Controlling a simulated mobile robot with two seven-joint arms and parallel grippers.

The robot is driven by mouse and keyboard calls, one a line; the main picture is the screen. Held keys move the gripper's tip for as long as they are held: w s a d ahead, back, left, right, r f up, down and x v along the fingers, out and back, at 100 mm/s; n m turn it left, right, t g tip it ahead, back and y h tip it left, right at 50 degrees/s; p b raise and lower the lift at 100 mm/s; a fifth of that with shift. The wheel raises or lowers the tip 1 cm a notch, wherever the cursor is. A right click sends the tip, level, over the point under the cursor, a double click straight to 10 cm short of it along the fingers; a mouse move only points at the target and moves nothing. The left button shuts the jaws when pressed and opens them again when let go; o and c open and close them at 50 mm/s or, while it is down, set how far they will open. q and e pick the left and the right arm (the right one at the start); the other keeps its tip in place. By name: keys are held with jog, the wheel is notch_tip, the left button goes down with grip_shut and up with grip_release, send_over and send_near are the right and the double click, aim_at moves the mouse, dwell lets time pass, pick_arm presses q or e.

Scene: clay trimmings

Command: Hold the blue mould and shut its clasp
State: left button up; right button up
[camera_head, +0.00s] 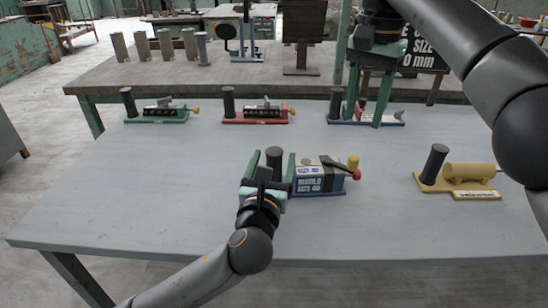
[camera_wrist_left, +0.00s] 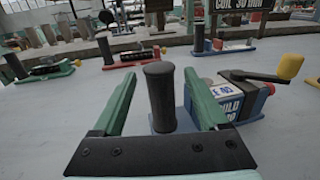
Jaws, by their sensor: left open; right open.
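The blue mould (camera_head: 320,183) sits on the table near the middle, with a white label, a black lever on top, a yellow knob and a red tip. Its black upright post (camera_head: 274,158) is at its left end; in the left wrist view the post (camera_wrist_left: 160,95) stands between the fingers of my left gripper (camera_wrist_left: 160,105). That gripper (camera_head: 278,168) is open, with gaps on both sides of the post. The lever (camera_wrist_left: 258,76) and yellow knob (camera_wrist_left: 289,65) show to the right. My right gripper (camera_head: 367,110) is open, pointing down over a blue-based fixture (camera_head: 390,121) at the back.
A green fixture (camera_head: 157,117) and a red fixture (camera_head: 262,117) stand along the back of the table. A yellow fixture (camera_head: 470,173) stands at the right. The left and front of the grey table (camera_head: 130,190) are clear. A second bench (camera_head: 240,73) stands behind.

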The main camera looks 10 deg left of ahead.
pick_arm(q)
jog(key=shift+w, duration=0.6)
grip_shut()
dwell(0.3)
dwell(0.8)
